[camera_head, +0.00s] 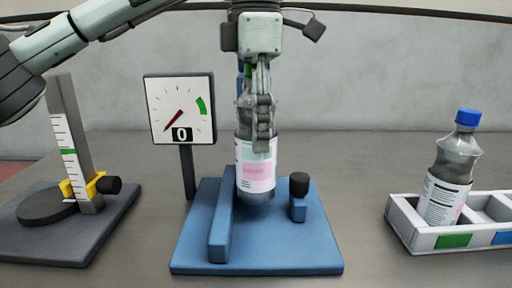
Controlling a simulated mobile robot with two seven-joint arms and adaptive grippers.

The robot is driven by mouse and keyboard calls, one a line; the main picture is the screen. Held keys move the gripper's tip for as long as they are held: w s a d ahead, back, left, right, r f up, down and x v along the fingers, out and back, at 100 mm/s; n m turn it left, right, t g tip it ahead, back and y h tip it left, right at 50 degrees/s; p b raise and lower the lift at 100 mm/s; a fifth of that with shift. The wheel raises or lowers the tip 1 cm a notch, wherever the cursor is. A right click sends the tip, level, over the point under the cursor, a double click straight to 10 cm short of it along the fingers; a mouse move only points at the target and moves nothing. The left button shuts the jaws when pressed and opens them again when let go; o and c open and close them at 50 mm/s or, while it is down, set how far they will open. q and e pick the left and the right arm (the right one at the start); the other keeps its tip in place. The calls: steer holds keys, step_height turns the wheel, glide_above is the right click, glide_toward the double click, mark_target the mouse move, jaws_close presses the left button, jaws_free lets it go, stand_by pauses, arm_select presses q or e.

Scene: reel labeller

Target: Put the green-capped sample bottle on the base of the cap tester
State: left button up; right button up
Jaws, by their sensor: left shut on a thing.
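My left gripper (262,125) points down in the middle of the view and is shut on the green-capped sample bottle (256,178). A bit of the green cap (247,71) shows beside the gripper; the rest is hidden behind its fingers. The bottle is upright, with a white and pink label, over the blue base of the cap tester (290,255). Its lower end is between a blue rail (221,225) and a black-topped post (298,195). I cannot tell whether it touches the base. My right gripper is not in view.
A dial gauge (180,105) reading 0 stands behind the base at left. A grey height gauge (75,165) with a yellow slider stands at far left. At right, a white tray (402,222) with green and blue markers holds a blue-capped bottle (450,170), which leans.

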arm_select(q)
step_height(320, 180, down, 4)
steer(key=shift+w, duration=0.1)
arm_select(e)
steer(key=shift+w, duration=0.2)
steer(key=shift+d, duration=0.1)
arm_select(q)
steer(key=shift+f, duration=0.15)
steer(key=o, duration=1.6)
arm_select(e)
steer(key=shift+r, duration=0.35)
arm_select(q)
steer(key=shift+o, duration=0.2)
